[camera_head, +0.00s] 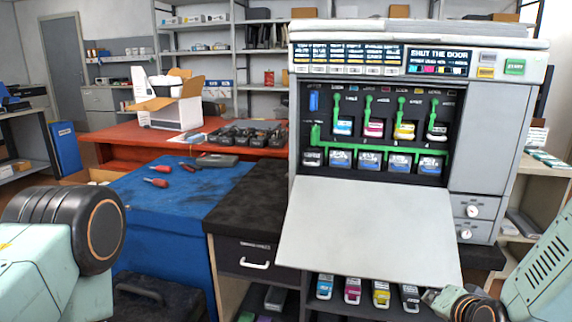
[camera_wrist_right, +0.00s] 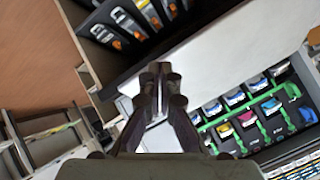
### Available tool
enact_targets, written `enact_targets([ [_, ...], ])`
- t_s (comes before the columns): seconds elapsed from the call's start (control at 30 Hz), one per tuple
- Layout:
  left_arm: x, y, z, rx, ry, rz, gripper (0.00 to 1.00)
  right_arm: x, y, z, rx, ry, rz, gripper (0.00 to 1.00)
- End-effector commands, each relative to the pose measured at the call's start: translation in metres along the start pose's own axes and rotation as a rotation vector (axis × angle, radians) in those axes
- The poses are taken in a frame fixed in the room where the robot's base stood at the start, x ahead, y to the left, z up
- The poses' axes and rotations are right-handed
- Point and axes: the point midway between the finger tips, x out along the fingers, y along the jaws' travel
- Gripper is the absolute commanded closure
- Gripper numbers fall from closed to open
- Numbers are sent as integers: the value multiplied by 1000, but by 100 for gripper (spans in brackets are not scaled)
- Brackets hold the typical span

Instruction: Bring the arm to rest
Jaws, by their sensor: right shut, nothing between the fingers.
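My right gripper (camera_head: 434,297) is at the lower right of the head view, in front of the printer's lowered door (camera_head: 370,228). In the right wrist view my right gripper (camera_wrist_right: 158,70) is shut, its fingers together with nothing between them. The large printer (camera_head: 478,125) has its front door hanging open, and coloured cartridges (camera_head: 373,127) sit in its bay under green levers. The bay also shows tilted in the right wrist view (camera_wrist_right: 245,115). Part of my left arm is at the left edge; my left gripper is out of the frame.
Several cartridges (camera_head: 352,290) stand on the shelf below the printer door, close to my right gripper. A blue mat (camera_head: 150,215) with red-handled screwdrivers (camera_head: 157,182) lies to the left. An open box (camera_head: 178,108) and dark cartridges (camera_head: 250,133) stand on the red table behind.

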Motion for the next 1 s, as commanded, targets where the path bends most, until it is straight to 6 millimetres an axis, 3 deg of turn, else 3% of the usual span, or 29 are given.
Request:
enact_targets([
  [0.03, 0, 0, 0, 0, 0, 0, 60, -3, 17, 33, -92, -78, 41, 100],
  [0.2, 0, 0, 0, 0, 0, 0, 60, -27, 72, 128, -371, -335, 140, 100],
  [0.4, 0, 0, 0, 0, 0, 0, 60, -83, 140, 226, -593, -643, 225, 100],
  [0.5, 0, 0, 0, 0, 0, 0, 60, -113, 170, 262, -642, -766, 264, 100],
  [0.7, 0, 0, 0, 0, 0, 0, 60, -148, 203, 300, -685, -896, 306, 100],
  [1.0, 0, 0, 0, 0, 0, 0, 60, -153, 207, 305, -682, -911, 314, 100],
])
